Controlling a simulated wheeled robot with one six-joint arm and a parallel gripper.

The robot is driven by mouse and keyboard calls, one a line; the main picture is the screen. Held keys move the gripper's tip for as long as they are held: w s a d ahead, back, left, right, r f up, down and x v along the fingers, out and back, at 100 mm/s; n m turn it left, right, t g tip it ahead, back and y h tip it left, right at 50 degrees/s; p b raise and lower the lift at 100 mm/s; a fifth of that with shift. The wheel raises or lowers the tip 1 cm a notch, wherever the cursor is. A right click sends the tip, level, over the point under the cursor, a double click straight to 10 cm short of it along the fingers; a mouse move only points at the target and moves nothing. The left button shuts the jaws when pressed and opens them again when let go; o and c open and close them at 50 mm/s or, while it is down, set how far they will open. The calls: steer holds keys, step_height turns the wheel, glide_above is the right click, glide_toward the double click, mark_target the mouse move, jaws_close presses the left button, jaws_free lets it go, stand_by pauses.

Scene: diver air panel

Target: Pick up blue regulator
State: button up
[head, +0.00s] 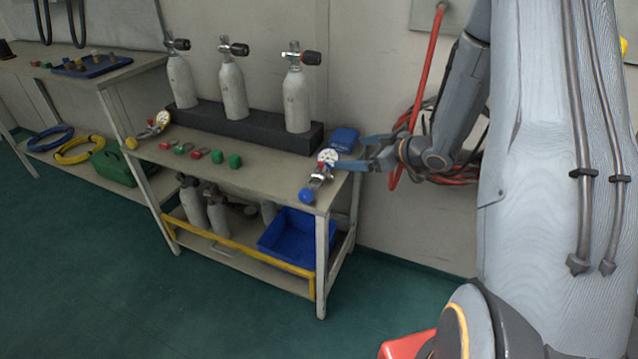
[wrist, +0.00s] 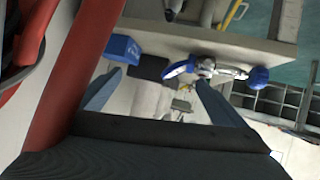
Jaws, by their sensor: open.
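The blue regulator (head: 317,178) lies at the right end of the bench top, with a round blue knob toward the front edge and a white-faced gauge at its back end. In the wrist view the regulator (wrist: 220,70) shows at the upper right, its blue knob at the far right. My gripper (head: 352,153) is open and empty, just right of the gauge end. In the wrist view my gripper (wrist: 152,92) has its two blue-grey fingers spread. The right finger overlaps the regulator's gauge end; contact cannot be told.
A blue box (head: 343,139) sits behind the regulator. Several grey cylinders (head: 233,92) stand on a dark block. A yellow regulator (head: 150,129) and small red and green fittings lie leftward on the bench (head: 262,178).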

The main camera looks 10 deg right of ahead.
mark_target(327, 165)
steer(key=s+a+f+n+y+b, duration=0.1)
steer(key=s+f+n+y+b, duration=0.1)
steer(key=s+f+y, duration=0.3)
steer(key=shift+g+y, duration=0.4)
steer(key=w+a, duration=0.1)
steer(key=a, duration=0.1)
steer(key=w+a, duration=0.2)
steer(key=w+a+r, duration=0.1)
steer(key=w+a, duration=0.1)
steer(key=shift+w, duration=0.2)
steer(key=shift+c, duration=0.5)
steer(key=c, duration=1.3)
steer(key=shift+r+p, duration=0.55)
steer(key=shift+r, duration=4.5)
steer(key=shift+c, duration=0.2)
